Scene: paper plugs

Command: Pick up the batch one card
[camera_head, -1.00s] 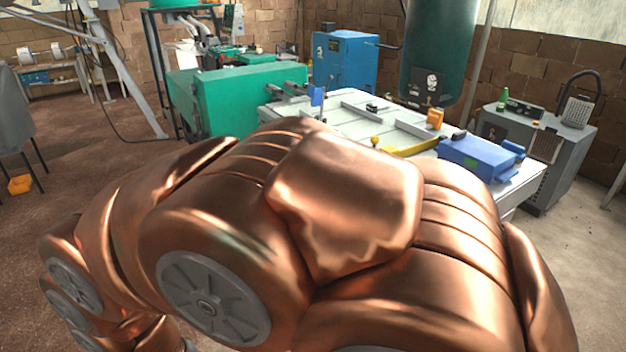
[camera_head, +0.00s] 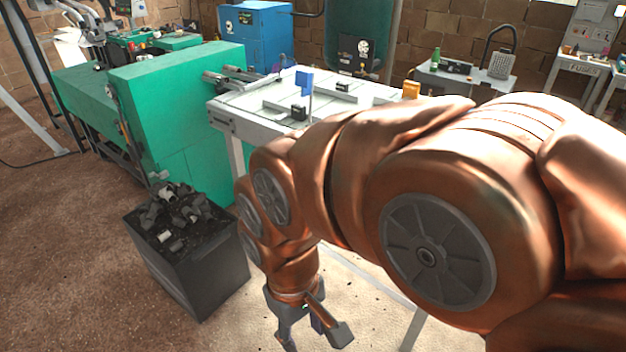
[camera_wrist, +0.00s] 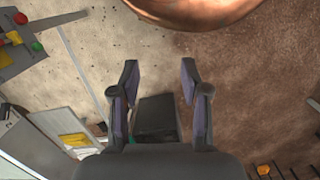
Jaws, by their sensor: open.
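I cannot make out a batch one card in either view. My gripper (camera_head: 314,336) hangs below my copper-coloured arm at the lower middle of the head view, in front of the table and right of a dark bin. In the wrist view, my gripper (camera_wrist: 159,75) has its two fingers wide apart with nothing between the tips. Bare floor and a dark box shape (camera_wrist: 157,112) show beyond and between the fingers.
A black bin (camera_head: 195,270) full of dark scraps stands on the floor at left. A green machine (camera_head: 180,100) adjoins the white worktable (camera_head: 240,108), which carries small blue, black and orange items. My arm hides much of this table. A side table (camera_head: 465,85) stands behind.

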